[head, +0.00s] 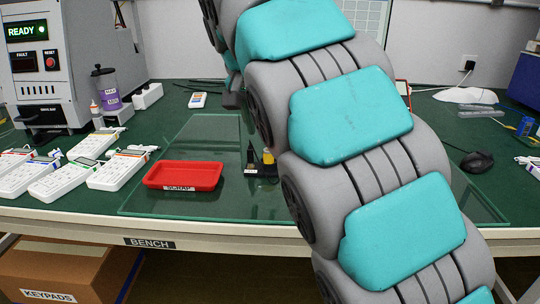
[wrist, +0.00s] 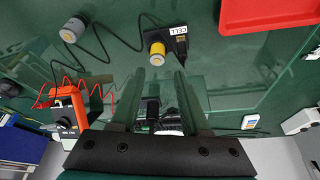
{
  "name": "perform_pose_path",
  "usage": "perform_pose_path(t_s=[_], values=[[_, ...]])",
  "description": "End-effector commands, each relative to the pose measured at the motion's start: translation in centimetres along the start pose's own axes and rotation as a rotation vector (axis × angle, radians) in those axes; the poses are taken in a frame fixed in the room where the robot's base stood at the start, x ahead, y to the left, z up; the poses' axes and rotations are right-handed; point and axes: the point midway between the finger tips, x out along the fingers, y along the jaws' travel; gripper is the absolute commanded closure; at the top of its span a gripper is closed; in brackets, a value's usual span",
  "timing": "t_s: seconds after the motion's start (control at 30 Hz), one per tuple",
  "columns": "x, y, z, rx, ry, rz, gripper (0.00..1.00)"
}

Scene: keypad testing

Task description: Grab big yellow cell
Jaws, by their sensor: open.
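A short yellow cylinder with a pale end (wrist: 157,48) is in the upper middle of the wrist view, against or in a black block labelled CELL (wrist: 178,40). In the head view a small yellow and black item (head: 268,168) shows on the glass plate, partly hidden by my arm. My gripper (wrist: 161,76) is open and empty. In the wrist view its two fingers point toward the yellow cylinder, which lies just beyond the tips, roughly centred between them. My gripper cannot be made out clearly in the head view.
A red SCRAP tray (head: 184,175) lies left on the glass plate (head: 145,203). Several white keypads (head: 118,170) lie further left. In the wrist view a grey-topped round piece (wrist: 72,30) with a black cable and an orange device (wrist: 68,100) are to the left.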

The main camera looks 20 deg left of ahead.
Motion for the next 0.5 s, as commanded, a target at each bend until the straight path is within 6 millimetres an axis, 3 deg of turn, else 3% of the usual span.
perform_pose_path(t_s=[0.5], values=[[2.9,0.2,0.1,0.0,0.001,0.0,0.54]])
